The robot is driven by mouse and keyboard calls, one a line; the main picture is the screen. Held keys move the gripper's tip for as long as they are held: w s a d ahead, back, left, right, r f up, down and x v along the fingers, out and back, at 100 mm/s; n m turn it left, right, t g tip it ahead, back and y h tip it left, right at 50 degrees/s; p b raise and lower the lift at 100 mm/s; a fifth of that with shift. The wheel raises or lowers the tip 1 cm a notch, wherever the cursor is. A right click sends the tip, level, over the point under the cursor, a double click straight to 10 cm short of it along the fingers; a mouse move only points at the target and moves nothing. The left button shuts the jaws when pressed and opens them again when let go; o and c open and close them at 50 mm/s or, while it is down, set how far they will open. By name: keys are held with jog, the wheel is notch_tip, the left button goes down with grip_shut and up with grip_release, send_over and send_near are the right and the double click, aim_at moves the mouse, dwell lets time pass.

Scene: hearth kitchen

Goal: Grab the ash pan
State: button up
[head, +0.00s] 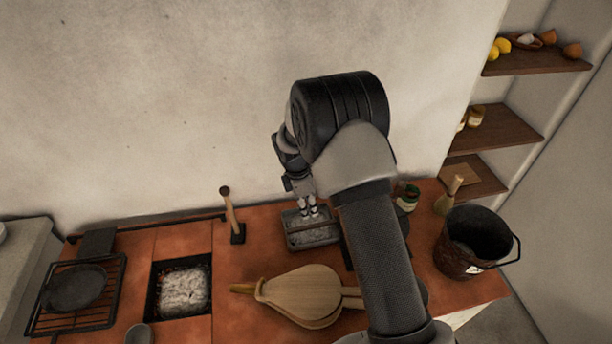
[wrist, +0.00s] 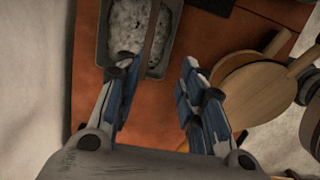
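The ash pan (head: 316,243) is a dark grey rectangular metal pan holding pale ash. It sits on the red tiled counter near the back wall. In the wrist view the pan (wrist: 168,48) shows at the top, with a thin brown strip running lengthwise over it. My gripper (head: 308,208) is over the pan, pointing down. In the wrist view the gripper (wrist: 158,63) is open, with one fingertip over the ash and the other outside the pan's right wall. Nothing is between the fingers' pads except a view of the pan edge and counter. Contact cannot be told.
Bellows (head: 300,293) lie in front of the pan. A wooden-handled tool (head: 231,215) stands left of it, near the ember pit (head: 183,290) and grill rack (head: 75,292). A dark bucket (head: 473,243), brush (head: 447,197) and green jar (head: 408,196) stand right.

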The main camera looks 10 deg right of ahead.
aim_at(312, 227)
jog(key=f+b, duration=0.1)
jog(key=f, duration=0.4)
jog(key=w+d+f+b, duration=0.1)
jog(key=f, duration=0.4)
jog(key=d+f+b, duration=0.1)
jog(key=f+b, duration=0.1)
jog(key=f, duration=0.3)
jog(key=shift+w+d+f, duration=0.1)
jog(key=shift+w+f, duration=0.3)
jog(key=shift+c, duration=0.6)
grip_shut()
